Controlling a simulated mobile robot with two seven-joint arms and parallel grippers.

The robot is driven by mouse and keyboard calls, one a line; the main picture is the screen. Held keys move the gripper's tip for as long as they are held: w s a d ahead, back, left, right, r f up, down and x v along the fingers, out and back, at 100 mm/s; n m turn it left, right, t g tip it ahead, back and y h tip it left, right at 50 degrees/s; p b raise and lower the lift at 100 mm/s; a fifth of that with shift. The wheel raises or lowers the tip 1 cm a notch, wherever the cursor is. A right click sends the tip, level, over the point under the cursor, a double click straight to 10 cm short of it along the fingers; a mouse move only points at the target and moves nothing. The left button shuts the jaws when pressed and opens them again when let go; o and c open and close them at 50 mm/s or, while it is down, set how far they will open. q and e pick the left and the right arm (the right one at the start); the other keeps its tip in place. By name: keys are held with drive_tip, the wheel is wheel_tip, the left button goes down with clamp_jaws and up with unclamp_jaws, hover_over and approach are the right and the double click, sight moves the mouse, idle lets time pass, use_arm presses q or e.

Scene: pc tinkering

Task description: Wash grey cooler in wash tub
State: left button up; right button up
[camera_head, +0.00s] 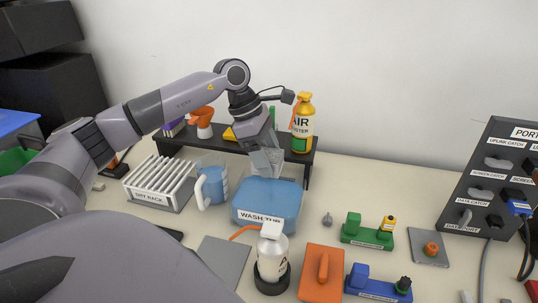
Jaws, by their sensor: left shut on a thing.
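The wash tub (262,219) is a blue, labelled container in the middle of the table. My left gripper (264,148) points down over the back of the tub and is shut on the grey cooler (267,164). The cooler is a pale grey block at the tub's back rim; I cannot tell whether its lower end is inside the tub. The gripper's fingertips are partly hidden against it. My right gripper is not in view.
A dry rack (150,196) and a measuring jug (213,184) stand left of the tub. A black shelf (300,165) with a yellow air duster (303,125) is behind. A white bottle (271,255) stands in front. Green holder (367,235) and black port panel (490,190) are right.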

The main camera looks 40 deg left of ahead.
use_arm(q)
drive_tip(key=shift+f+b, duration=0.7)
drive_tip(key=shift+f, duration=0.1)
wheel_tip(320, 180, down, 11)
drive_tip(key=b, duration=0.8)
drive_tip(key=shift+a, duration=0.15)
drive_tip(key=shift+s+a, duration=0.25)
drive_tip(key=shift+a, duration=0.05)
drive_tip(key=shift+w+d, duration=0.1)
drive_tip(key=shift+d, duration=0.05)
drive_tip(key=shift+w+d, duration=0.15)
drive_tip(key=shift+d, duration=0.15)
drive_tip(key=shift+r, duration=0.1)
